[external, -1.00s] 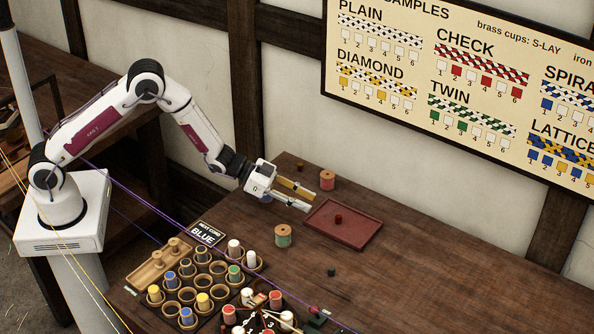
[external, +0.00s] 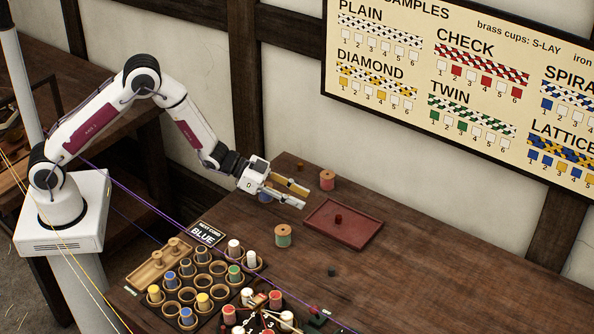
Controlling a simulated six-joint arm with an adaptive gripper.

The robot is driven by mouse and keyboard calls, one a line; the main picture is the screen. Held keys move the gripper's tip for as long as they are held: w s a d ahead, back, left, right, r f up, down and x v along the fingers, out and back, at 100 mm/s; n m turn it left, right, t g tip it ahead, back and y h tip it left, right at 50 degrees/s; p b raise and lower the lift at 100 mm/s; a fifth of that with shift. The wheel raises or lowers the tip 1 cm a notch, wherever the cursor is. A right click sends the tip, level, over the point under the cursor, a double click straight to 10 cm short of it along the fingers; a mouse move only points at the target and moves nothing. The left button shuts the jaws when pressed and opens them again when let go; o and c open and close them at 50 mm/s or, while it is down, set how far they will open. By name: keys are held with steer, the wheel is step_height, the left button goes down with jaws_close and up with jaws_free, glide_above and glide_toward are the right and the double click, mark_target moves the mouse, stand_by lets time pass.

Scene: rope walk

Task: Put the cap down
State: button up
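No object is clearly identifiable as the cap. A small dark red-brown piece (external: 338,219) stands in the middle of the shallow red tray (external: 318,225); it may be the cap. A small dark piece (external: 331,271) also lies on the bare table nearer the front. My gripper (external: 302,199) is to the left of and above the tray's far left corner, apart from it. Its two fingers are spread with a gap between them, and I see nothing held there.
A green-wound spool (external: 283,236) stands left of the tray, and a red-wound spool (external: 327,180) behind it. A small brown piece (external: 300,165) sits near the wall. A cup rack (external: 187,284) with coloured bobbins and a sign reading BLUE (external: 206,234) are front left. The right table is clear.

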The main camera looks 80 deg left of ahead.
steer(key=s+a+r+n+g+y, duration=0.1)
steer(key=s+a+r+n+y, duration=0.15)
steer(key=s+r, duration=0.65)
steer(key=s+a+r+n+g+y, duration=0.1)
steer(key=s+a+r+y, duration=0.25)
steer(key=s+r, duration=0.6)
steer(key=s+d+r+g, duration=0.1)
steer(key=s+r+g, duration=0.1)
steer(key=s, duration=1.3)
steer(key=s+d+r+n+g+h, duration=0.1)
steer(key=s+d+g, duration=0.1)
steer(key=s, duration=1.3)
steer(key=shift+s+r+g, duration=0.4)
steer(key=shift+o, duration=0.6)
